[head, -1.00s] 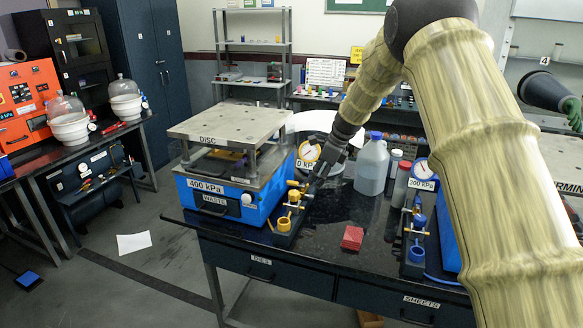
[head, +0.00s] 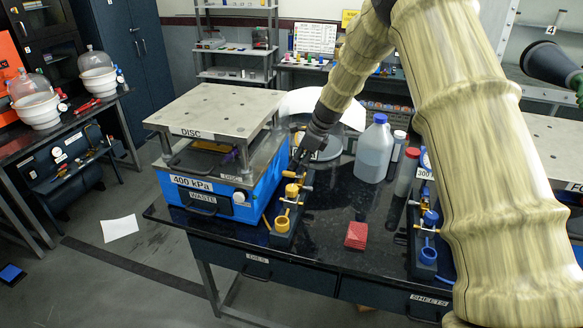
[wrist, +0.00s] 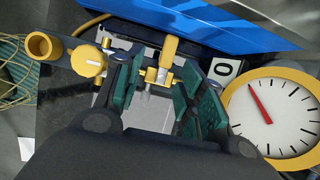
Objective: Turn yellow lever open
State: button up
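The yellow valve fitting (head: 291,190) stands on a dark block on the bench, right of the blue 400 kPa box. It has a yellow cup (head: 282,224) at its front. The wrist view shows the yellow lever (wrist: 168,52) upright in the picture on a brass-coloured pipe, with a round yellow knob (wrist: 88,61) and the cup (wrist: 40,45) to its left. My gripper (wrist: 162,92) is open, its green-padded fingers on either side of the lever, with visible gaps. In the head view my gripper (head: 298,165) is just above and behind the fitting and partly hides it.
A yellow-rimmed gauge (wrist: 275,110) is close to the right finger. The blue box (head: 220,195) stands beside the fitting. A second, blue-cupped fitting (head: 428,240), a red block (head: 356,235) and a white jug (head: 374,150) are on the bench. Clear bench top lies around the red block.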

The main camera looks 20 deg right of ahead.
aim_at(291, 173)
jog(key=shift+s+a+f+p, duration=0.3)
jog(key=shift+s+a+f, duration=0.05)
jog(key=shift+s+f, duration=0.15)
jog(key=w+f, duration=0.2)
jog(key=f, duration=0.1)
jog(key=w+f, duration=0.1)
jog(key=w, duration=0.1)
jog(key=shift+w+a+f, duration=0.1)
jog(key=shift+a+f, duration=0.2)
jog(key=shift+f, duration=0.05)
jog(key=shift+s+r, duration=0.75)
jog(key=shift+s, duration=0.05)
jog(key=shift+c, duration=0.4)
jog(key=shift+w+f, duration=0.1)
jog(key=shift+f, duration=0.05)
jog(key=c, duration=0.3)
jog(key=shift+w+f, duration=0.3)
jog(key=c, duration=0.3)
grip_shut()
